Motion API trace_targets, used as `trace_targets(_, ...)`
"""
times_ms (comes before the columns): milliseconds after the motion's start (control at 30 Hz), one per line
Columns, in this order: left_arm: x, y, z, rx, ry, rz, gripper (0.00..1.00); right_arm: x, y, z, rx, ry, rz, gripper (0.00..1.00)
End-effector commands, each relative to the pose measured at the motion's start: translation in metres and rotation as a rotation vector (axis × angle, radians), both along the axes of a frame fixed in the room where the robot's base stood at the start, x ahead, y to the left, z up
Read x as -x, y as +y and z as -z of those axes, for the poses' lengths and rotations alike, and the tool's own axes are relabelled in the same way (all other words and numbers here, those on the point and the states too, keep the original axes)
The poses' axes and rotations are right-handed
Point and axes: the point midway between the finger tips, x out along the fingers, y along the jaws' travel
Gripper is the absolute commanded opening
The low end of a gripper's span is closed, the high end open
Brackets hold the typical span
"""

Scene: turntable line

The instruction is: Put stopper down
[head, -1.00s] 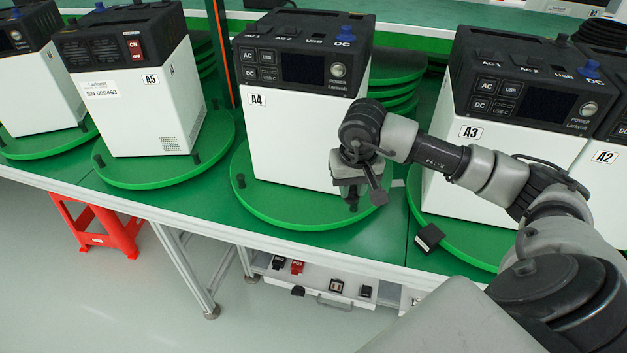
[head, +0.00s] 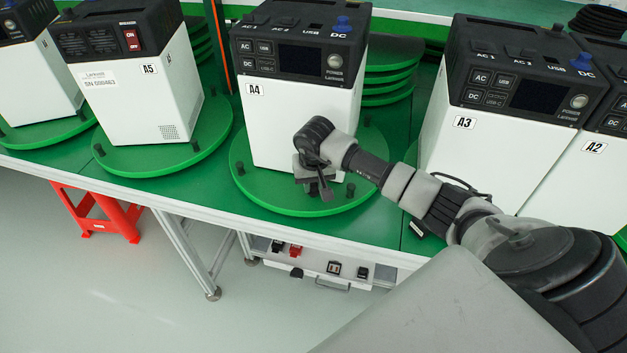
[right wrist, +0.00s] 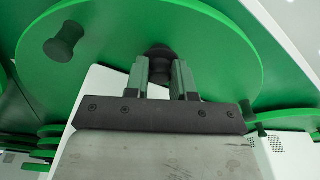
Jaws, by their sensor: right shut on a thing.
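My right gripper (head: 318,188) is low at the front of the white unit A4 (head: 300,125), over the near part of its green turntable (head: 285,203). It is shut on a black stopper (right wrist: 158,52), which shows between the fingertips in the right wrist view. I cannot tell whether this stopper touches the turntable. Another black stopper (head: 239,168) stands at the turntable's left edge, and one (head: 350,190) stands just right of the gripper. My left gripper is not in view.
Unit A5 (head: 140,90) stands on its turntable to the left, units A3 (head: 480,130) and A2 (head: 590,170) to the right. Stacked green discs (head: 388,75) are behind A4. The table's front edge (head: 200,196) is close. A red stool (head: 105,212) is below.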

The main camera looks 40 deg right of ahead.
Motion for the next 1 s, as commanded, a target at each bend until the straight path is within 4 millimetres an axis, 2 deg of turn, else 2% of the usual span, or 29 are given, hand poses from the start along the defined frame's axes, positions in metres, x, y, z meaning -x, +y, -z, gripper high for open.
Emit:
trace_targets(267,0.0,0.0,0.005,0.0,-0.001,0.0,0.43,0.0,-0.001,0.004,0.002,-0.001,-0.001,0.02)
trace_targets(300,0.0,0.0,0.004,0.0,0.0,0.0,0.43,0.0,-0.001,0.002,0.002,-0.001,0.0,0.29)
trace_targets(433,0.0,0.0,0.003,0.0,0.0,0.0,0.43,0.0,0.0,0.002,0.001,0.0,0.0,0.49)
trace_targets(700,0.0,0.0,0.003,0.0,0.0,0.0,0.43,0.0,0.0,0.002,0.0,0.0,0.0,0.5)
trace_targets(833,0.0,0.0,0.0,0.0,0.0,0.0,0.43,0.0,0.0,-0.005,0.001,-0.002,0.0,0.5)
trace_targets(1000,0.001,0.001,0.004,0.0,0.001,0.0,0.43,0.003,0.0,-0.034,0.004,-0.005,-0.002,0.5)
